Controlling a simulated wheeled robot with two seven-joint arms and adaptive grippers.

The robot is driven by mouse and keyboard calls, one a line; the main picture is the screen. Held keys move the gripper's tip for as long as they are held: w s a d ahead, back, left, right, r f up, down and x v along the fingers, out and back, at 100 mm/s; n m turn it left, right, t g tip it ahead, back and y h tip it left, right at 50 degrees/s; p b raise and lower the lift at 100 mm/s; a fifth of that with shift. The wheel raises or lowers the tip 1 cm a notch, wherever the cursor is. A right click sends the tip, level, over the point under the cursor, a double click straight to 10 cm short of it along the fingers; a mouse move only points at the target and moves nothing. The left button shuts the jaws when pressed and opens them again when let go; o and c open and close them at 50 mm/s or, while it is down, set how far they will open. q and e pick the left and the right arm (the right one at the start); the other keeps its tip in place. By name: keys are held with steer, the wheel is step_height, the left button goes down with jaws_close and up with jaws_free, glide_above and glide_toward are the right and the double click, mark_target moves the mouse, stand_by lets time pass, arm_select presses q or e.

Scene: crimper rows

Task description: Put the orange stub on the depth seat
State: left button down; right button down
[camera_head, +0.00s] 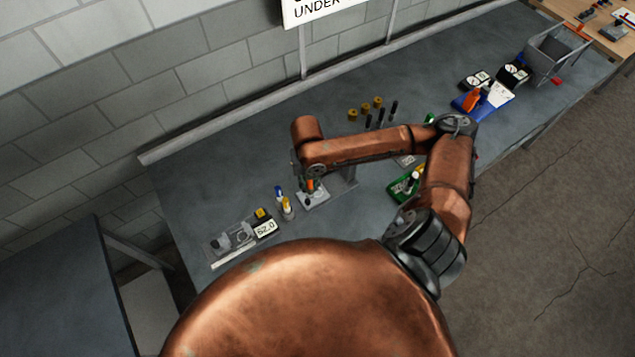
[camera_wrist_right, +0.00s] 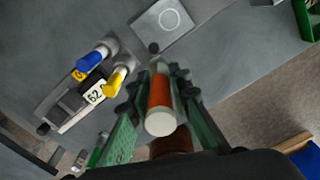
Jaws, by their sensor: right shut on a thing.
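The orange stub (camera_wrist_right: 159,92) has an orange band, a pale end and a dark tip. My right gripper (camera_wrist_right: 154,84) is shut on it, with a green finger on each side. In the head view the stub (camera_head: 311,184) shows as a small orange spot under my right wrist. A grey plate with a pale ring (camera_wrist_right: 182,35) looks like the depth seat; the stub's dark tip appears just short of its near edge. In the head view its pale base (camera_head: 313,201) is partly hidden by my arm. Whether stub and plate touch cannot be told. My left gripper is not in view.
A blue stub (camera_wrist_right: 91,60) and a yellow stub (camera_wrist_right: 117,79) stand near a gauge with a number display (camera_head: 265,228). A green tray (camera_head: 402,188) lies right of the plate, partly behind my arm. Black pegs and brass pieces (camera_head: 365,106) stand further back.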

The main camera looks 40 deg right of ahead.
steer(key=w+d+f, duration=0.1)
steer(key=f, duration=0.2)
steer(key=w+d+f+p, duration=0.1)
steer(key=d+f, duration=0.1)
steer(key=f, duration=0.1)
steer(key=w+d+f+p, duration=0.1)
steer(key=d+f, duration=0.1)
steer(key=f, duration=0.1)
steer(key=shift+d, duration=0.2)
steer(key=shift+f, duration=0.25)
steer(key=c, duration=1.8)
jaws_free()
steer(key=shift+f, duration=0.1)
steer(key=shift+o, duration=0.2)
step_height(320, 180, up, 12)
steer(key=b, duration=0.2)
